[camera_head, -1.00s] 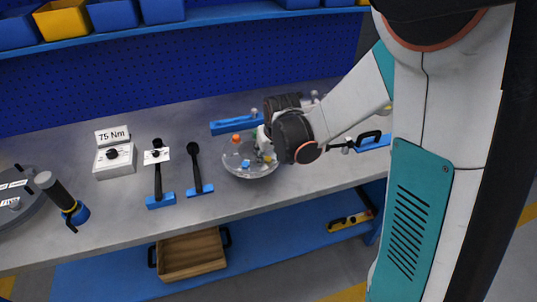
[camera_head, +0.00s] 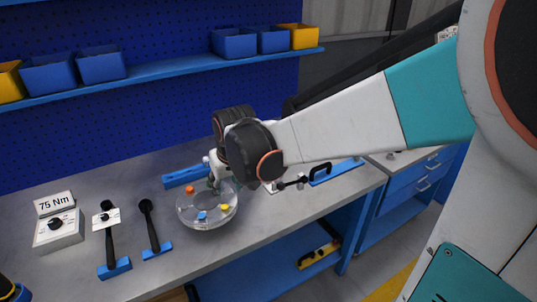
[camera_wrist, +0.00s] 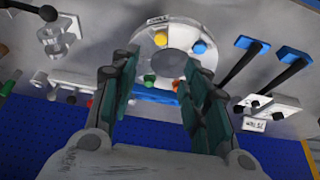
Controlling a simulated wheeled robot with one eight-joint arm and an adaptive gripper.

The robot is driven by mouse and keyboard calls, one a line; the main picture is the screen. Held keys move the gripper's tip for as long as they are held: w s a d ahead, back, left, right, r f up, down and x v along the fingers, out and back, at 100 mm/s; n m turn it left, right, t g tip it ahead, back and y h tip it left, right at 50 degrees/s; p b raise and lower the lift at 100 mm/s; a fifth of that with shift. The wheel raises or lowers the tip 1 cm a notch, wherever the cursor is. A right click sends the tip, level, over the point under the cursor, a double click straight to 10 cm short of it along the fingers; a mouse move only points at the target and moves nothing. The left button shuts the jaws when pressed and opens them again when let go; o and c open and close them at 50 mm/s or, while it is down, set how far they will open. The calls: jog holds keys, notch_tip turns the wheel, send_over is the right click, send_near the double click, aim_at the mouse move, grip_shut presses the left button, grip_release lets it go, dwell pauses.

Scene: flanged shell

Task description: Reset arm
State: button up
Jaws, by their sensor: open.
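A clear round bowl-like shell (camera_head: 205,222) sits on the grey bench, with orange, blue and yellow pieces on it. In the wrist view it looks like a pale ring (camera_wrist: 147,40) with a grey middle and coloured pieces around it, including red and green. The shell shows beyond the fingertips. In the head view my dark wrist hides most of the gripper, which is just behind and above the shell.
A white box with a "75 Nm" sign (camera_head: 55,204) and two black-handled tools with blue bases (camera_head: 115,268) stand left of the shell. A blue bar (camera_head: 185,176) lies behind it. A black-handled blue tool (camera_head: 335,171) lies to the right. A bin shelf (camera_head: 170,72) runs along the back.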

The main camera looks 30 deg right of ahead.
jog(key=shift+s, duration=0.2)
jog(key=s+r+t, duration=0.1)
jog(key=s+r, duration=0.1)
jog(key=s, duration=0.7)
jog(key=s+r+t, duration=0.1)
jog(key=s+r, duration=0.2)
jog(key=s, duration=0.6)
jog(key=shift+r+t, duration=0.25)
jog(key=shift+t, duration=0.05)
